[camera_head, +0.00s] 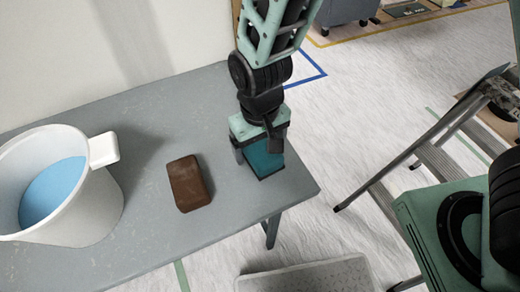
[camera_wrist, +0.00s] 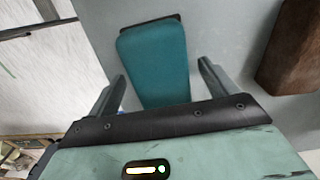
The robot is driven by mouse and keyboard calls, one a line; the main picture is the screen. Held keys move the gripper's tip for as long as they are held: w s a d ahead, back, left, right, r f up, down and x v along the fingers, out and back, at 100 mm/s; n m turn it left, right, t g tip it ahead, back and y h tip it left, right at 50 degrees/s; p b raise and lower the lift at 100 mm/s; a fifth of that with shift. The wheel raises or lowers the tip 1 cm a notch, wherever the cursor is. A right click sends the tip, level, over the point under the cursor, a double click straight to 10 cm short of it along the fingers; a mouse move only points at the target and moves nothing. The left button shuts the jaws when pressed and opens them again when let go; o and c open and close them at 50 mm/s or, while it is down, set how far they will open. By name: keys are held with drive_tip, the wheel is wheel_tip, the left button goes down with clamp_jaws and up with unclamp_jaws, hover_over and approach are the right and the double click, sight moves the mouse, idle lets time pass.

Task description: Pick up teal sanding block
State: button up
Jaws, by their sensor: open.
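The teal sanding block (camera_head: 264,160) lies on the grey table near its right end in the head view. In the wrist view the teal block (camera_wrist: 153,62) has a dark edge at its far end and sits between the lines of my two fingers. My gripper (camera_wrist: 162,80) is open, with one finger on each side of the block's near part and a gap to each. In the head view my gripper (camera_head: 262,157) is right over the block and hides part of it. I cannot tell how far the fingertips are above the table.
A brown block (camera_head: 188,183) lies on the grey table (camera_head: 150,250) to the left; it also shows in the wrist view (camera_wrist: 292,50). A white bucket (camera_head: 100,205) with blue liquid stands further left. A stepladder (camera_head: 435,160) stands on the floor to the right. A light tray (camera_head: 305,278) is below the table's front.

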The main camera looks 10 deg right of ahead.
sight(260, 145)
drive_tip(key=shift+f, duration=0.6)
drive_tip(key=c, duration=1.2)
drive_tip(key=shift+r, duration=0.1)
wheel_tip(260, 145, up, 10)
drive_tip(key=shift+f+p, duration=0.1)
drive_tip(key=shift+p, duration=0.55)
